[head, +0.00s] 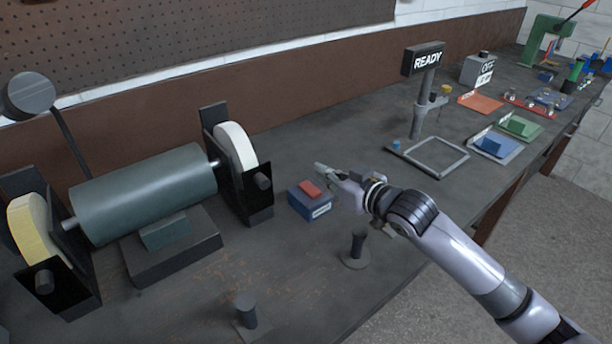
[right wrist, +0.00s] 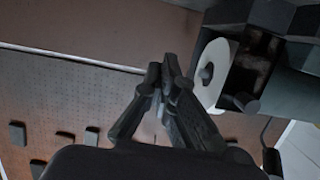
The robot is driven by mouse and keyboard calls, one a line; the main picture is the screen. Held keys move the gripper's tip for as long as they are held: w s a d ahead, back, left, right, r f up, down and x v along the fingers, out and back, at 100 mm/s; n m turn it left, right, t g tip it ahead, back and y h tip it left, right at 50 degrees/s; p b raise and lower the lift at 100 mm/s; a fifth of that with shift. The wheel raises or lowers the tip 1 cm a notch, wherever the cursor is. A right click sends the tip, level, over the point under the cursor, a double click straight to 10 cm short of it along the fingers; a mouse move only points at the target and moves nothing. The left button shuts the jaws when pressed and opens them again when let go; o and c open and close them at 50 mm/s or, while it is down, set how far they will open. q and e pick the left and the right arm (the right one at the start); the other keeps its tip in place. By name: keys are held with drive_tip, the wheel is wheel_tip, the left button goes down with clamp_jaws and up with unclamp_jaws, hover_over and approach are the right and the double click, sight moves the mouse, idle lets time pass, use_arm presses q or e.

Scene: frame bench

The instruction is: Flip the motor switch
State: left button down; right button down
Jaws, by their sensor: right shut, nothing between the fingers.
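The motor switch is a small blue box (head: 312,207) with a red rocker (head: 310,188) on top, on the bench just right of the grinder. The bench grinder has a dark green motor body (head: 145,190), a white wheel (head: 236,146) on its right and a yellowish wheel (head: 37,232) on its left. My right gripper (head: 320,172) is shut and empty, with its fingertips just above and beside the red rocker; I cannot tell whether they touch it. My left gripper is not in view.
A lamp (head: 30,95) stands at the left. Dark pegs (head: 357,250) and (head: 246,312) stand on the front of the bench. A READY sign (head: 424,60) on a post, a grey frame (head: 436,156) and coloured trays lie to the right.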

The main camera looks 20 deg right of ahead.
drive_tip(key=p, duration=0.1)
hover_over(306, 187)
drive_tip(key=shift+s+f, duration=0.35)
drive_tip(key=shift+f, duration=0.3)
drive_tip(key=f, duration=0.3)
drive_tip(key=shift+w+f+p, duration=0.15)
drive_tip(key=shift+w+p, duration=0.15)
drive_tip(key=shift+p, duration=0.1)
drive_tip(key=shift+f, duration=0.6)
